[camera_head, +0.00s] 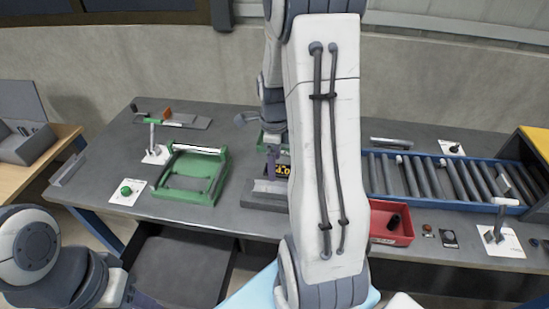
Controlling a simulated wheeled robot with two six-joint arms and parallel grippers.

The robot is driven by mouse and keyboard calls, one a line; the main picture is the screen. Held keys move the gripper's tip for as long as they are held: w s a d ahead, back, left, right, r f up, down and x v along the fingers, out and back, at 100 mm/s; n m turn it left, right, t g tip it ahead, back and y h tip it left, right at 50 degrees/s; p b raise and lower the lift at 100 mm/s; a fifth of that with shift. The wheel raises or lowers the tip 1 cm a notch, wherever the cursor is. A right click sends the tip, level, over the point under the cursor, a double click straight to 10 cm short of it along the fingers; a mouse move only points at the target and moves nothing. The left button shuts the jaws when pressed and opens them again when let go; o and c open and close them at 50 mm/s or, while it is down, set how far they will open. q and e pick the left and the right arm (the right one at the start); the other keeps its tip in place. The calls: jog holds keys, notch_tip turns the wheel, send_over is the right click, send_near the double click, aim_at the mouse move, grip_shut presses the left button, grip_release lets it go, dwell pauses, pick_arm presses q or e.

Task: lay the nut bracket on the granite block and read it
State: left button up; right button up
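A dark grey block (258,201), which looks like the granite block, sits mid-table. A black display with yellow digits (282,172) stands at its back, partly hidden by my arm, and I cannot read the full value. My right gripper (272,176) points down over the block; its fingers are small and dark, and I cannot tell whether they hold anything. I cannot make out the nut bracket; my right arm hides much of the middle. My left arm is low at the left, with its gripper cut off by the bottom edge.
A green fixture (190,178) stands left of the block, with a green button (126,190) beside it. A red bin (388,236) with a dark item lies right of my arm, in front of a roller conveyor (430,178). A lever on a white plate (497,238) stands far right.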

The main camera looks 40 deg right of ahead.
jog(key=s+a+r+n, duration=0.1)
jog(key=a+r+n, duration=0.2)
jog(key=a+n, duration=0.55)
jog(key=s+a+r+n, duration=0.1)
jog(key=a+r+n, duration=0.3)
jog(key=a+n, duration=0.45)
jog(key=s+a+r+n+y, duration=0.1)
jog(key=s+a+n, duration=1.3)
jog(key=n, duration=0.4)
jog(key=shift+s+r, duration=0.15)
jog(key=shift+r, duration=0.2)
